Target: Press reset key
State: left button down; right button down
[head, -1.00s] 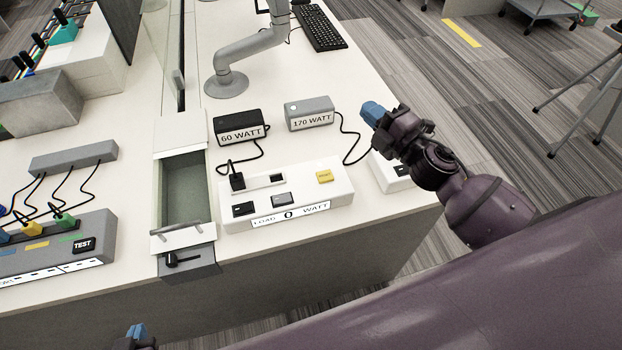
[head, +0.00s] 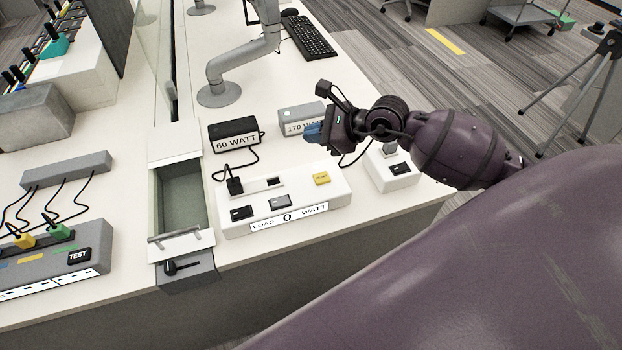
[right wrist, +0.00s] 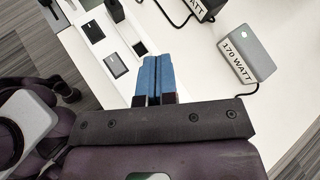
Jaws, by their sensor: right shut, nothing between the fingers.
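The yellow key (head: 321,178), its lettering too small to read, sits at the right end of the white load strip (head: 335,197). The strip's front label reads LOAD 0 WATT. My right gripper (head: 311,133) has blue fingertips and is shut and empty. It is above the table behind the yellow key, in front of the 170 WATT box, and apart from the key. In the right wrist view the shut fingers (right wrist: 153,75) point over the strip (right wrist: 92,48), and the yellow key is not seen there, perhaps hidden behind the fingers. My left gripper is not in view.
The black 60 WATT box (head: 233,135) and grey 170 WATT box (head: 299,117) stand behind the strip, with black cables. A white box (head: 388,170) with a black switch is at right. An open tray (head: 181,240) and a TEST unit (head: 91,238) are at left.

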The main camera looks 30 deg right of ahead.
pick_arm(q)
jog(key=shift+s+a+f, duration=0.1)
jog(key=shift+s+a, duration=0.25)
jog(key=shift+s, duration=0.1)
pick_arm(e)
jog(key=d+f+n+h, duration=0.1)
jog(key=d+f+n+g+h, duration=0.1)
jog(key=f+n+h, duration=0.1)
jog(key=shift+s+d+n, duration=0.15)
jog(key=shift+s+n, duration=0.05)
jog(key=shift+n, duration=0.1)
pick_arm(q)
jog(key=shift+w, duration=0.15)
pick_arm(e)
jog(key=shift+f, duration=0.1)
jog(key=shift+f, duration=0.1)
